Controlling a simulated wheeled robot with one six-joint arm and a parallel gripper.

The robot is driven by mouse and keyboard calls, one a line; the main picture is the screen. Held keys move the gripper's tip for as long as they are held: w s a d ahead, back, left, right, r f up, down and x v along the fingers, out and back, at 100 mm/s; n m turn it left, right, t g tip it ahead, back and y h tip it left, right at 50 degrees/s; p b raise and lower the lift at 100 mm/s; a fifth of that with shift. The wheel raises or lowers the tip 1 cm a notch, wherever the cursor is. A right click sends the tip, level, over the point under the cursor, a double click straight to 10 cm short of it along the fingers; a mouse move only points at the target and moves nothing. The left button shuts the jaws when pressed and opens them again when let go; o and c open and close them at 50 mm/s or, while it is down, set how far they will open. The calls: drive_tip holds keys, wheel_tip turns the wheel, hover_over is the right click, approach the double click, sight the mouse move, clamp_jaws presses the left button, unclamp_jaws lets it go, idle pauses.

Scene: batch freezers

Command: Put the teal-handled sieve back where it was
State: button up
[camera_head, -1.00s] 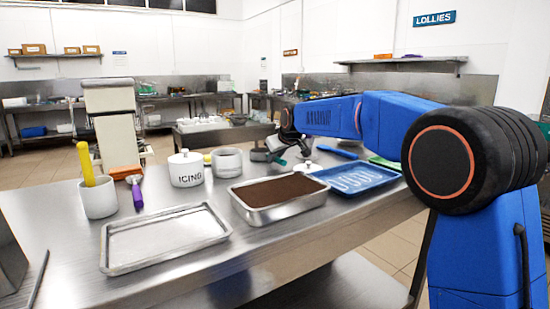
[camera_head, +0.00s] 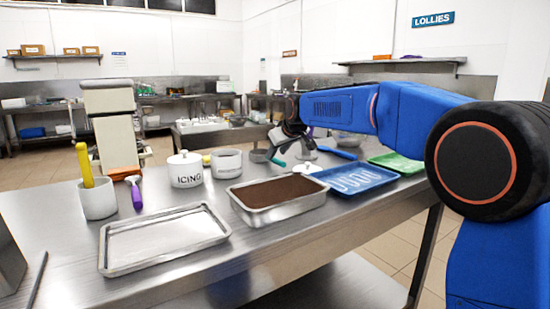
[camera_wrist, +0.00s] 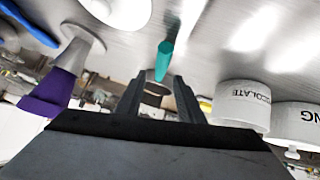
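The teal-handled sieve's teal handle (camera_head: 278,163) shows below my gripper in the head view, beside a small grey metal cup or bowl (camera_head: 258,155); whether the two are joined is unclear. In the wrist view the teal handle (camera_wrist: 163,62) lies between and beyond my fingertips, with a dark oval rim behind it. My gripper (camera_wrist: 160,82) looks open, with gaps visible beside the handle. My gripper (camera_head: 284,148) is dark and partly hidden under the blue arm in the head view.
The chocolate pot (camera_head: 227,163) and icing pot (camera_head: 186,169) stand left of my gripper. A brown-filled pan (camera_head: 288,214) is nearer, with a blue tray (camera_head: 355,178) and a green tray (camera_head: 398,162) to the right. An empty metal tray (camera_head: 165,238) lies front left. A purple-handled tool (camera_wrist: 57,88) stands close by.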

drive_tip(key=v, duration=0.7)
drive_tip(key=shift+s, duration=0.1)
